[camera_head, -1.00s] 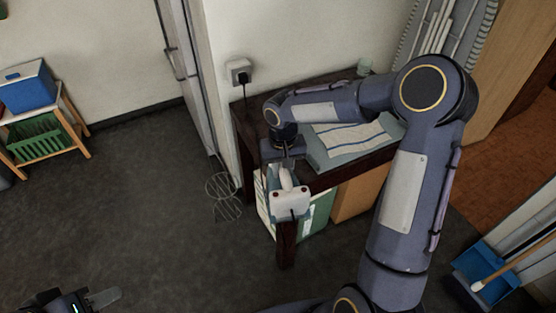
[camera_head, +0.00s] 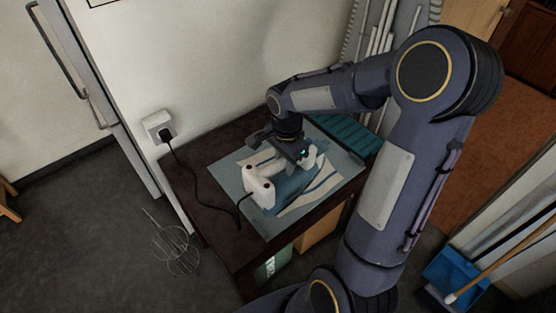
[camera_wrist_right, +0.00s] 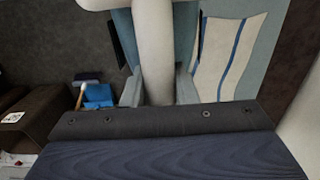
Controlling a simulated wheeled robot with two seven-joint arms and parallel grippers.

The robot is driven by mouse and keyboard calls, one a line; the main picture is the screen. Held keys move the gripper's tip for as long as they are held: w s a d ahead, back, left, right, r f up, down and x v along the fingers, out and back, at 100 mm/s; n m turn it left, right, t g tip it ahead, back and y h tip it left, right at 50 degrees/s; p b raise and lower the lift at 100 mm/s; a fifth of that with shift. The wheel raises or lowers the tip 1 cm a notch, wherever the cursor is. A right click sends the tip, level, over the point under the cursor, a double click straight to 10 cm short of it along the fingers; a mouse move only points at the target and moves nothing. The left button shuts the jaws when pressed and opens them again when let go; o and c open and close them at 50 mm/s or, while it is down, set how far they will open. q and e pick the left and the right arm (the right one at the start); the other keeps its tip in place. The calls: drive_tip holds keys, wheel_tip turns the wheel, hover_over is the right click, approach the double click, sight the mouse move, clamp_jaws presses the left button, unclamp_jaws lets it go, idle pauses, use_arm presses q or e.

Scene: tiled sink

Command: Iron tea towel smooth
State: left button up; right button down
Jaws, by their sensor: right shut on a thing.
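The white iron (camera_head: 259,188) with a blue-grey body is over the tea towel (camera_head: 322,181), which is cream with blue stripes. The towel lies on a pale blue-grey mat (camera_head: 226,170) on the dark table. I cannot tell whether the iron's sole touches the cloth. My right gripper (camera_head: 299,158) is shut on the iron's handle. The right wrist view shows the white handle (camera_wrist_right: 154,45) between the fingers and part of the towel (camera_wrist_right: 229,55) to the right. My gripper and the iron hide part of the towel. My left gripper is out of view.
The dark cord (camera_head: 193,181) runs from the wall socket (camera_head: 158,126) across the table to the iron. A folded teal cloth (camera_head: 346,134) lies at the table's back. A wire rack (camera_head: 176,247) stands on the floor. A blue dustpan (camera_head: 452,273) is at the right.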

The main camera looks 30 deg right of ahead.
sight(284, 174)
drive_tip(key=shift+f+b, duration=1.8)
drive_tip(key=shift+f, duration=0.55)
